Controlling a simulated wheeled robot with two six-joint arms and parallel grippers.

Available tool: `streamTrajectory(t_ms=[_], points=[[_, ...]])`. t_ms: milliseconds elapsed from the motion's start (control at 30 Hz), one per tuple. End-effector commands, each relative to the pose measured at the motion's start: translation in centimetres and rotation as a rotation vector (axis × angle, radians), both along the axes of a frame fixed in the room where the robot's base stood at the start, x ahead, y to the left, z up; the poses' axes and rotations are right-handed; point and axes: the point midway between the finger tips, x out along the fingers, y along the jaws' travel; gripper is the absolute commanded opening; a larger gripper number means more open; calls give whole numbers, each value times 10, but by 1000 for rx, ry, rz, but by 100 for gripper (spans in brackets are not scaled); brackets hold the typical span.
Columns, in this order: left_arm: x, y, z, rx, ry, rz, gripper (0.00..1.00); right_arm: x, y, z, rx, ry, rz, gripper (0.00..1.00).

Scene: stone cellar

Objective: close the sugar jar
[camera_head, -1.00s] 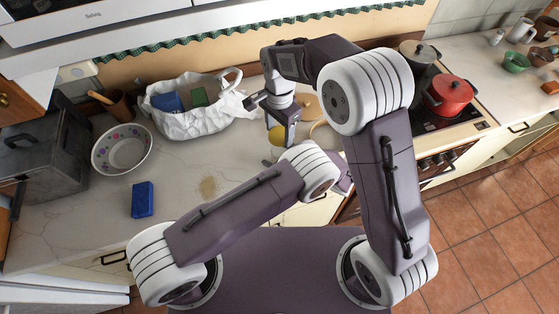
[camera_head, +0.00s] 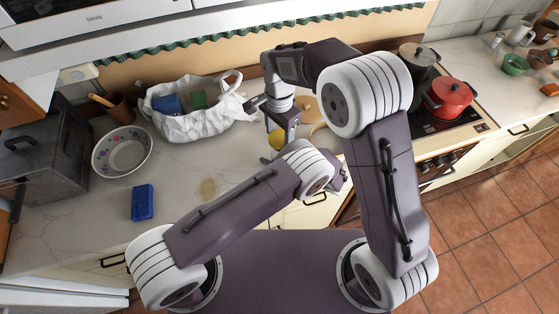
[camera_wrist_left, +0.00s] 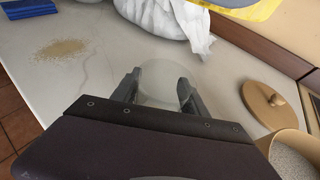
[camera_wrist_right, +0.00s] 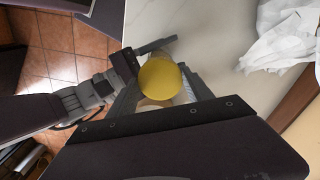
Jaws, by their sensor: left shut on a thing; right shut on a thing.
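My left gripper (camera_wrist_left: 158,90) is shut on a clear, rounded jar (camera_wrist_left: 160,80) standing upright or nearly so at the counter. My right gripper (camera_wrist_right: 163,82) is shut on a round yellow piece, like a lid (camera_wrist_right: 160,79). In the head view the yellow piece (camera_head: 277,139) hangs under the right gripper, close to the left wrist. The contact between yellow piece and jar is hidden. A tan lid with a knob (camera_wrist_left: 265,101) lies flat on the counter. Beside it stands an open tan pot (camera_wrist_left: 268,147) holding pale grains. The left fingertips are hidden in the head view.
Spilled grains (camera_head: 208,188) lie on the counter (camera_head: 175,225). A blue sponge (camera_head: 142,202), a patterned bowl (camera_head: 121,151) and a white bag (camera_head: 190,124) stand left. A red pot (camera_head: 450,97) is on the stove at right. The counter around the spill is mostly clear.

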Motion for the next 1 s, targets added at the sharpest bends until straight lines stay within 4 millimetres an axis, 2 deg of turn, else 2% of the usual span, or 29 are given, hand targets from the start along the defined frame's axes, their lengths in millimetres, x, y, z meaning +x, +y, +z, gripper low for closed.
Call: streamTrajectory(t_ms=[300,833,1000], points=[[0,0,0,0,0,0,0,-1,0,-45,-3,4,0,22],[0,0,0,0,0,0,0,-1,0,-48,-1,1,0,22],[0,0,0,0,0,0,0,-1,0,-55,-2,4,0,22]])
